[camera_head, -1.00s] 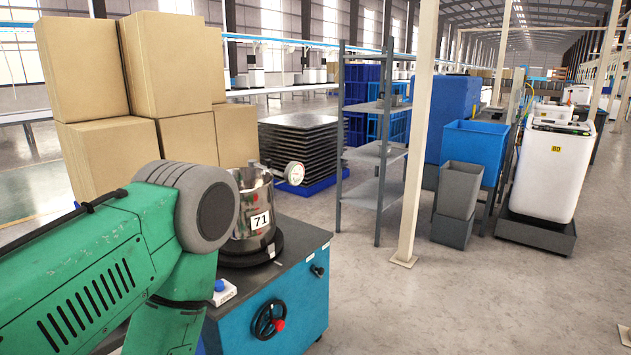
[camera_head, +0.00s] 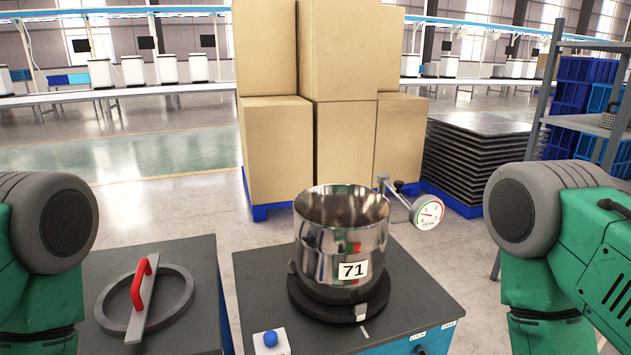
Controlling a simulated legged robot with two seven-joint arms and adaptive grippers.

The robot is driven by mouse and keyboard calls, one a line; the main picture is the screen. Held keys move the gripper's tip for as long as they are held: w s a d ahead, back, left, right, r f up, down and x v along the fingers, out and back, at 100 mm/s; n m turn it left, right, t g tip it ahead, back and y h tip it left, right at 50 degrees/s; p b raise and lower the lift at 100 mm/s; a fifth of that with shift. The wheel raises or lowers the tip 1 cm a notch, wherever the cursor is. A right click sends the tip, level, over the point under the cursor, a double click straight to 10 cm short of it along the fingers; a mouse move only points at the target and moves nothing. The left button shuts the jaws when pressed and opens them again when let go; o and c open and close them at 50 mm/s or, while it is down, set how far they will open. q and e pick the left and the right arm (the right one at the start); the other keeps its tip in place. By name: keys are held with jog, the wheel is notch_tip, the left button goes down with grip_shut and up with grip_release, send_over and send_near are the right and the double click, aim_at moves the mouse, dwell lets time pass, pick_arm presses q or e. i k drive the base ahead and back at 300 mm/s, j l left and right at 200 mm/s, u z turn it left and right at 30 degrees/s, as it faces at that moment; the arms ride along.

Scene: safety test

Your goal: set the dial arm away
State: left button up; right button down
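The dial arm is a thin metal rod with a round white gauge (camera_head: 427,212) at its end. It sticks out to the right behind the shiny metal pot labelled 71 (camera_head: 340,240). The gauge hangs beside the pot's right side, apart from its rim. The pot stands on a round black base (camera_head: 330,305) on a dark-topped cabinet (camera_head: 420,290). My green arms come in from the left and right edges with their rounded grey joints in view. Neither gripper shows in the frame.
A grey ring with a red-handled bar (camera_head: 140,295) lies on a second dark-topped cabinet (camera_head: 200,262) at left. A blue button on a white box (camera_head: 270,341) sits at the front. Cardboard boxes (camera_head: 275,145), stacked dark trays (camera_head: 480,150) and a metal shelf (camera_head: 590,45) stand behind.

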aim_at(427, 211)
jog(key=i+l+u, duration=0.15)
jog(key=l+u, duration=0.15)
jog(key=l, duration=0.15)
jog(key=i+l+u, duration=0.1)
jog(key=l+u, duration=0.25)
jog(key=l, duration=0.15)
jog(key=l+u, duration=0.3)
jog(key=l, duration=0.2)
